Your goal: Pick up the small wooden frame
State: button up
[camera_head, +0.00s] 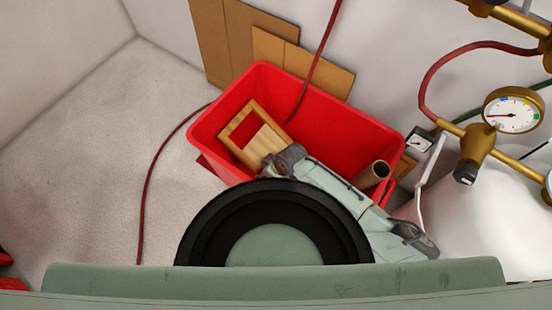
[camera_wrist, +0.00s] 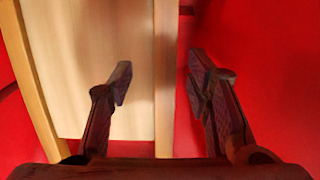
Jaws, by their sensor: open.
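The small wooden frame (camera_head: 262,143) leans in the left part of the red bin (camera_head: 335,133), with a rectangular opening in its upper part and a pale panel below. In the wrist view, the frame's pale panel (camera_wrist: 100,50) fills the left half, edged by a narrow wooden bar. My gripper (camera_wrist: 160,80) is open, one finger over the panel side and the other over red on the right, with the bar between them. I cannot tell whether the fingers touch it. In the head view my arm reaches to the frame's lower right and hides the fingertips.
A brown cardboard tube (camera_head: 372,174) stands in the bin's right end. Cardboard sheets (camera_head: 240,40) lean on the wall behind. A red hose (camera_head: 143,200) lies on the floor at left. Brass pipes and a gauge (camera_head: 512,110) are at right. The left floor is mostly clear.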

jog(key=x, duration=0.4)
jog(key=shift+s+a+f, duration=0.15)
jog(key=shift+s+a, duration=0.05)
jog(key=shift+s, duration=0.05)
jog(key=shift+w+a+f, duration=0.2)
jog(key=shift+f, duration=0.35)
jog(key=shift+c, duration=0.4)
grip_shut()
